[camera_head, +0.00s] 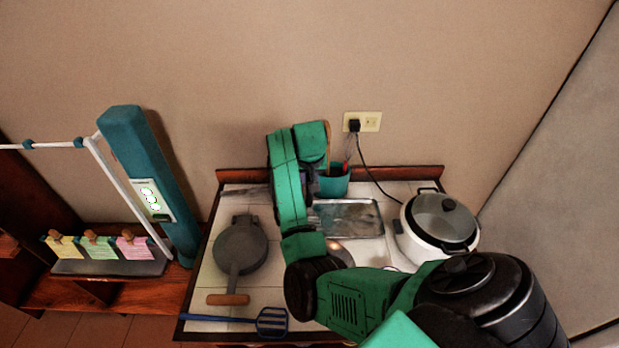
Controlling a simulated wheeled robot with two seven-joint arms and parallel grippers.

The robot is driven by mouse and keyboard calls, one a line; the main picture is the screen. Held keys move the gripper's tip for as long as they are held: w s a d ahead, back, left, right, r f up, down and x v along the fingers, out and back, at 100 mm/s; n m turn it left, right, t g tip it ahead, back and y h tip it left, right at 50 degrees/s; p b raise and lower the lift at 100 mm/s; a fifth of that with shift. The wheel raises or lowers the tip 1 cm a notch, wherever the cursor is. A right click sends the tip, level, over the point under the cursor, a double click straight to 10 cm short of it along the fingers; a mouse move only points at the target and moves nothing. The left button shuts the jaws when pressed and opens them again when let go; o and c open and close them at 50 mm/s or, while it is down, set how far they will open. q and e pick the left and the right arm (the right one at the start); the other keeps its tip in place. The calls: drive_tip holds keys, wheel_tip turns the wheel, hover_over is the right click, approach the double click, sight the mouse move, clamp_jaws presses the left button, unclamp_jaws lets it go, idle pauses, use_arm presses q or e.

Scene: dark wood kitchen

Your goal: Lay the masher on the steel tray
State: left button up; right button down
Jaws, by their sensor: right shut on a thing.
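The steel tray (350,218) lies flat and empty on the tiled counter, behind and right of my right forearm. My right gripper (314,180) is beside the teal utensil cup (335,182), left of it and above the tray's back left corner. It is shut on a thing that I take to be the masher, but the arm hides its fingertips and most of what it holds. A thin brown handle (328,143) rises beside the gripper; I cannot tell if it belongs to the held thing. My left gripper is out of view.
A white cooker (438,222) stands to the right, its cord running to the wall socket. A grey round press (240,248) and a blue slotted tool (271,322) lie to the left. A shiny round thing (341,253) lies partly hidden in front of the tray.

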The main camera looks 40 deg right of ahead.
drive_tip(key=c, duration=0.7)
unclamp_jaws()
drive_tip(key=shift+f, duration=0.1)
drive_tip(key=shift+s+r+b, duration=0.1)
drive_tip(key=shift+r+b, duration=0.2)
drive_tip(key=shift+r, duration=0.2)
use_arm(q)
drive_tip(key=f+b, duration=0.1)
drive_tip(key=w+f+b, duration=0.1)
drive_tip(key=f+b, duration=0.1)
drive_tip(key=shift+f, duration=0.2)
use_arm(e)
drive_tip(key=v, duration=1.1)
drive_tip(key=shift+a+r, duration=0.15)
